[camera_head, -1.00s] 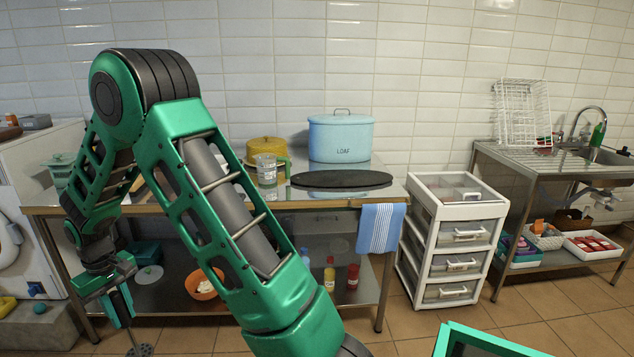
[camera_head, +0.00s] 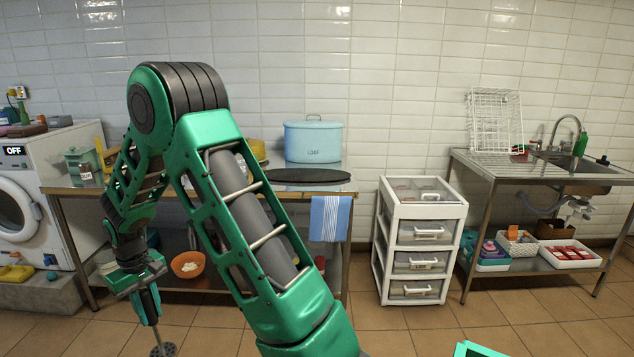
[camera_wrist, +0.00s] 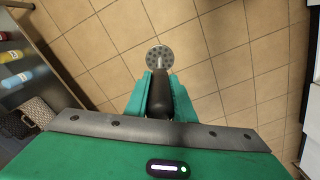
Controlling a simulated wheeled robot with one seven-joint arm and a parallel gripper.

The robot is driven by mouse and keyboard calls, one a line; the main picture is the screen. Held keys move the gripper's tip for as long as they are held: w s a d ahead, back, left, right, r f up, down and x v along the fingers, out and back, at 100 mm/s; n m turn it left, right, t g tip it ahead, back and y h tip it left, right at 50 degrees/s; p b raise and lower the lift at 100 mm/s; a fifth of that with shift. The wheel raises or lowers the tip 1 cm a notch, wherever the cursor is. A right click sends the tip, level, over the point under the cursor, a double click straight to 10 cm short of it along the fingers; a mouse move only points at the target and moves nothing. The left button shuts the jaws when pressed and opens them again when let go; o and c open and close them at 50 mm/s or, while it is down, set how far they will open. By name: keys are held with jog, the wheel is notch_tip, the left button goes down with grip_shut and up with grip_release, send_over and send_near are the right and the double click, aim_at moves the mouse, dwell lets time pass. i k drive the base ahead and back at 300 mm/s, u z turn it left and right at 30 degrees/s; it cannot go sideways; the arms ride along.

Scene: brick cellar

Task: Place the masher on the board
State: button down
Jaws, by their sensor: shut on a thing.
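The masher has a dark handle and a round, perforated metal head (camera_wrist: 159,57). My gripper (camera_wrist: 158,95) is shut on its handle, and the head points down over the tiled floor. In the head view my gripper (camera_head: 147,300) is at the lower left, with the masher's head (camera_head: 163,349) at the bottom edge. The board is a dark oval slab (camera_head: 302,175) lying flat on the right part of the metal table (camera_head: 85,191), in front of the blue loaf bin. The masher is well apart from the board.
The blue loaf bin (camera_head: 313,142) stands behind the board. A striped towel (camera_head: 330,218) hangs on the table's front. A white drawer cart (camera_head: 420,235) and a sink bench (camera_head: 520,168) are to the right. Open floor lies in front. My arm hides the table's middle.

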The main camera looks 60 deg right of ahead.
aim_at(304, 173)
jog(key=k, duration=0.75)
jog(key=z, duration=1.3)
jog(key=i, duration=1)
